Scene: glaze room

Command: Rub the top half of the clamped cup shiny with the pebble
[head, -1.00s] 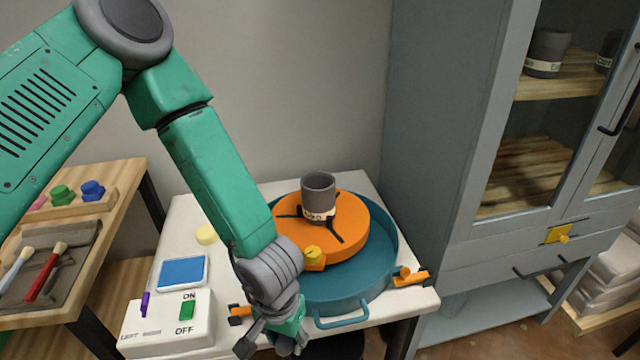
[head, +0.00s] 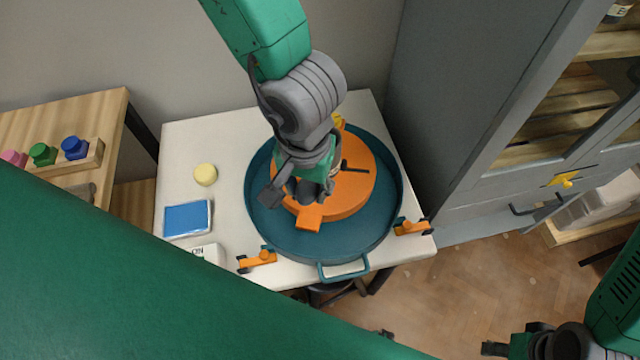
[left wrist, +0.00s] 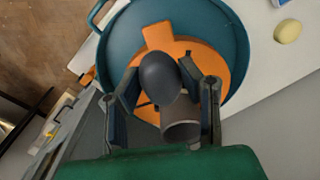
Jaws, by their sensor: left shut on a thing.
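The clamped dark grey cup stands on the orange wheel (head: 352,196) and is mostly hidden behind my left gripper in the head view. I cannot tell whether the pebble touches the cup. My right gripper (head: 522,347) is at the lower right, partly cut off, away from the table; its opening is unclear.
The wheel sits in a teal basin (head: 385,225) on a white table (head: 180,140). A yellow sponge (head: 205,174), a blue pad (head: 187,218) and a partly hidden switch box (head: 208,253) are at left. A grey cabinet (head: 455,110) stands close at right.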

